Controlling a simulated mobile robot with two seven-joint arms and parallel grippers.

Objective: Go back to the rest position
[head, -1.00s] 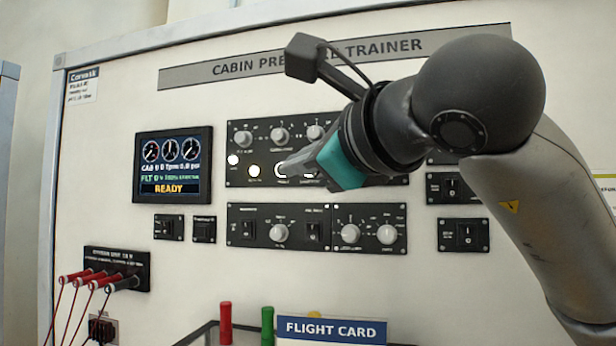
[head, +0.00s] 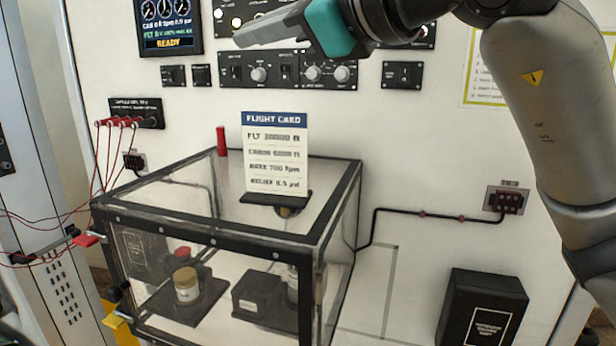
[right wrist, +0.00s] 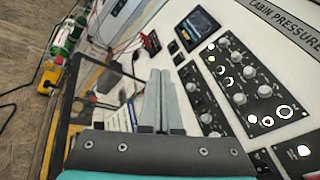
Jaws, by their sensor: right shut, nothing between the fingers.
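My right gripper (head: 262,34) reaches in from the upper right in the head view, in front of the trainer panel (head: 420,110). Its fingers are together and empty, pointing left. In the right wrist view the two grey fingers (right wrist: 163,103) lie side by side with nothing between them. They appear apart from the panel, whose knobs and lit buttons (right wrist: 248,72) show to their right. My left gripper is in neither view.
A clear box with a black frame (head: 230,238) stands below the panel, with a flight card (head: 275,152) and a red cylinder (head: 221,141) at its top. Red cables (head: 105,150) hang at the left. A black box (head: 482,310) is at the lower right.

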